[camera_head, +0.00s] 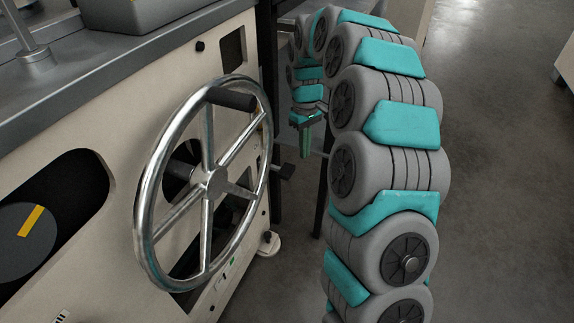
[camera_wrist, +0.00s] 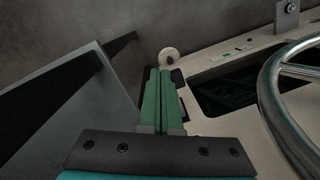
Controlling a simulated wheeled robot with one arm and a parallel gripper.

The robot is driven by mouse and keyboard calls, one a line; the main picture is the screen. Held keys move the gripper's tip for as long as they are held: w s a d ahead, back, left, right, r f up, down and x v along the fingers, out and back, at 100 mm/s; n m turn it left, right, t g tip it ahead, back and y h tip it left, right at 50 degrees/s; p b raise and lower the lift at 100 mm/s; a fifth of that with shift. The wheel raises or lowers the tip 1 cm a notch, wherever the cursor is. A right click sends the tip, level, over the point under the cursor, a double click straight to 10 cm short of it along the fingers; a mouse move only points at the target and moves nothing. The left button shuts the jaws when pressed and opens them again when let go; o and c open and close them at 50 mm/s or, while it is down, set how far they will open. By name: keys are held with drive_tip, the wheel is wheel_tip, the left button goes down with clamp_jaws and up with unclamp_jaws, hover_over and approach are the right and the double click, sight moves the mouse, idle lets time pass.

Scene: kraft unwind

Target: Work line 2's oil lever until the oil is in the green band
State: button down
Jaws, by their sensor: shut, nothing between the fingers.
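My gripper (camera_head: 305,150) points down beside the machine's cream side panel, right of the handwheel in the head view. Its green fingers are shut and empty in the wrist view (camera_wrist: 160,98). A small black pad on a thin rod (camera_head: 284,171), perhaps the oil lever, sticks out of the panel just below and left of the fingertips. In the wrist view, dark edges (camera_wrist: 179,77) show beside the fingertips, probably the same pad, partly hidden by the fingers. I cannot tell whether they touch. No oil level or green band can be read.
A large chrome handwheel (camera_head: 214,182) with a black handle stands out from the panel close to my arm; its rim shows in the wrist view (camera_wrist: 270,92). A small label with green (camera_head: 224,275) and a round machine foot (camera_head: 270,243) are low down. Open floor lies right.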

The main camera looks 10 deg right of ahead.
drive_tip(key=m+p, duration=0.1)
drive_tip(key=m, duration=0.1)
hover_over(286, 168)
drive_tip(key=shift+w+a+r, duration=0.1)
drive_tip(key=shift+w+r, duration=0.15)
drive_tip(key=shift+r, duration=0.2)
drive_tip(key=shift+f, duration=0.1)
drive_tip(key=shift+s+f+b, duration=0.2)
drive_tip(key=shift+f+b, duration=0.15)
drive_tip(key=shift+f, duration=1.35)
drive_tip(key=shift+s+f+b, duration=0.15)
drive_tip(key=shift+f+b, duration=0.2)
drive_tip(key=shift+f, duration=1.3)
drive_tip(key=shift+f, duration=0.1)
drive_tip(key=shift+f+b, duration=0.55)
drive_tip(key=shift+f, duration=1.65)
